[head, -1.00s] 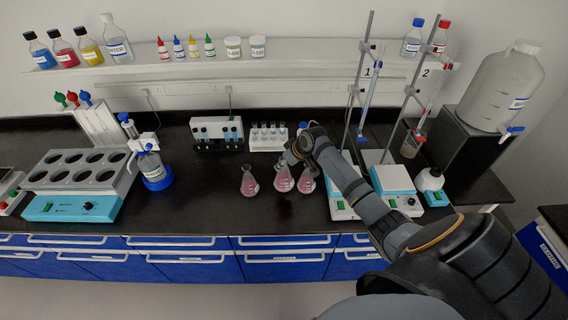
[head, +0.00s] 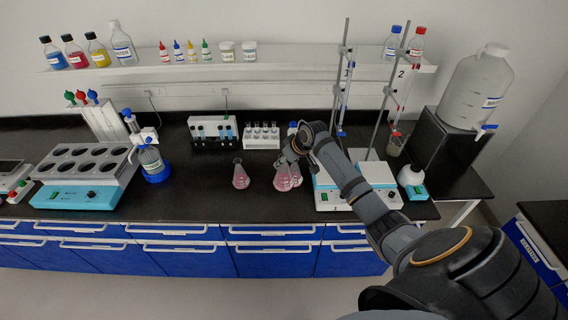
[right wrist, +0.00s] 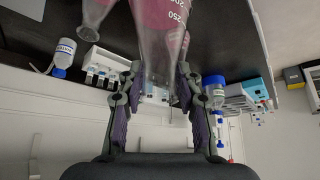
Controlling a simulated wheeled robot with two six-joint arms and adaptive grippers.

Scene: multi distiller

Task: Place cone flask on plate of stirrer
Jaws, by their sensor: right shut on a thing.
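My right gripper (head: 284,160) is shut on the neck of a cone flask with pink liquid (head: 284,181). In the right wrist view the fingers (right wrist: 158,100) close around its clear neck, and its pink body (right wrist: 160,14) fills the top. Another pink flask overlaps it in the head view; I cannot tell their gap. A third cone flask (head: 240,178) stands apart to the left on the black bench. Two stirrers stand to the right: the right one has a bare white plate (head: 376,172); the left one (head: 328,198) is partly hidden by my arm. My left gripper is out of view.
Stand rods with burettes (head: 398,95) rise over the stirrers. A tube rack (head: 262,137) and a white rack (head: 213,132) stand behind the flasks. A blue-based bottle (head: 152,165) and heating block (head: 85,175) are at left. Bench between is clear.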

